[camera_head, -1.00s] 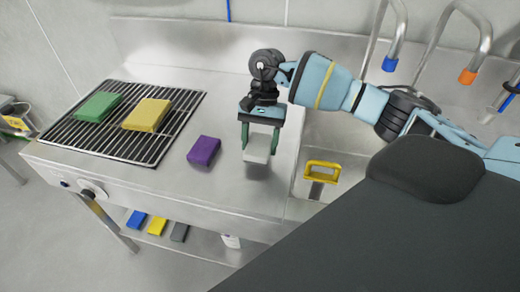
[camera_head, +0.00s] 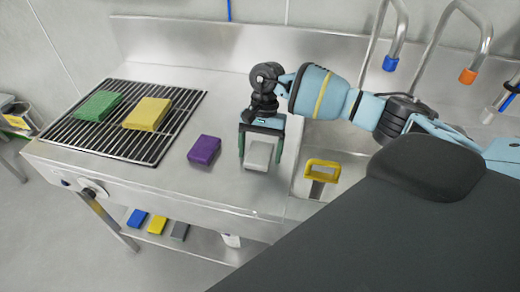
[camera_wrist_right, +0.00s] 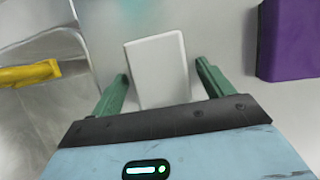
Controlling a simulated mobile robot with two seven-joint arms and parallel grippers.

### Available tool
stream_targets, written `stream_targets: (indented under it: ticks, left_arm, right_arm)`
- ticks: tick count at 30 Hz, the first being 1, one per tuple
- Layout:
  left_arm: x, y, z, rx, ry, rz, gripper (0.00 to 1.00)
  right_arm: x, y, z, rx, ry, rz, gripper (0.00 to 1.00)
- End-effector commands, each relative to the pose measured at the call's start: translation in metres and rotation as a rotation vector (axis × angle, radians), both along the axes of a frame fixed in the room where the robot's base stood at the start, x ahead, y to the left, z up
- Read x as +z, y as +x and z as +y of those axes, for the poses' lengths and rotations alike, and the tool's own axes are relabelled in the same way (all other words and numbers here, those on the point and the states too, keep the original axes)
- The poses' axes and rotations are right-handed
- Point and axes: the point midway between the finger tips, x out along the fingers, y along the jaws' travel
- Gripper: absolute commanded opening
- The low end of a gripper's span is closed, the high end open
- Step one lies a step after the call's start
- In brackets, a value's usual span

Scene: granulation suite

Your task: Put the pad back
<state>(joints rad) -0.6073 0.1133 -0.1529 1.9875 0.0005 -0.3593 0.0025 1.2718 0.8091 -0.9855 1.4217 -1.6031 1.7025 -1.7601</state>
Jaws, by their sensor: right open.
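A whitish-grey pad (camera_head: 258,155) is at the bare steel counter (camera_head: 225,180), near the sink's left edge. My right gripper (camera_head: 259,163) points down over it, with one green finger on each side. In the right wrist view the pad (camera_wrist_right: 158,70) lies between the open fingers (camera_wrist_right: 163,78), with a narrow gap at each side. Whether its underside rests fully on the counter is hard to see. A purple pad (camera_head: 204,150) lies just left of the gripper. A green pad (camera_head: 98,106) and a yellow pad (camera_head: 147,114) lie on the wire rack (camera_head: 82,139). My left gripper is not in view.
The sink, holding a yellow-handled tool (camera_head: 322,170), is right of the gripper, with taps (camera_head: 392,55) behind it. A lower shelf (camera_head: 197,241) carries blue, yellow (camera_head: 157,225) and grey pads. The counter behind the purple pad is clear.

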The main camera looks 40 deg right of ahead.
Motion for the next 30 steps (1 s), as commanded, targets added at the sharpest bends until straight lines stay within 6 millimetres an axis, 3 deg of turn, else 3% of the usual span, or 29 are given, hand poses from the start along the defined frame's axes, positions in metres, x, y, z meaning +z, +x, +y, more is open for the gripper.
stream_targets:
  ticks: [8, 21, 30]
  left_arm:
    - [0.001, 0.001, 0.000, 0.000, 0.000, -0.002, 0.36]
    - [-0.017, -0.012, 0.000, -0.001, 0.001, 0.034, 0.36]
    - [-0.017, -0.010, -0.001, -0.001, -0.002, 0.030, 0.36]
  right_arm:
    - [0.012, 0.003, -0.003, -0.001, 0.001, -0.003, 0.80]
    - [0.086, 0.023, -0.027, 0.000, 0.001, -0.001, 0.80]
    - [0.113, 0.030, -0.035, 0.000, 0.000, 0.000, 0.80]
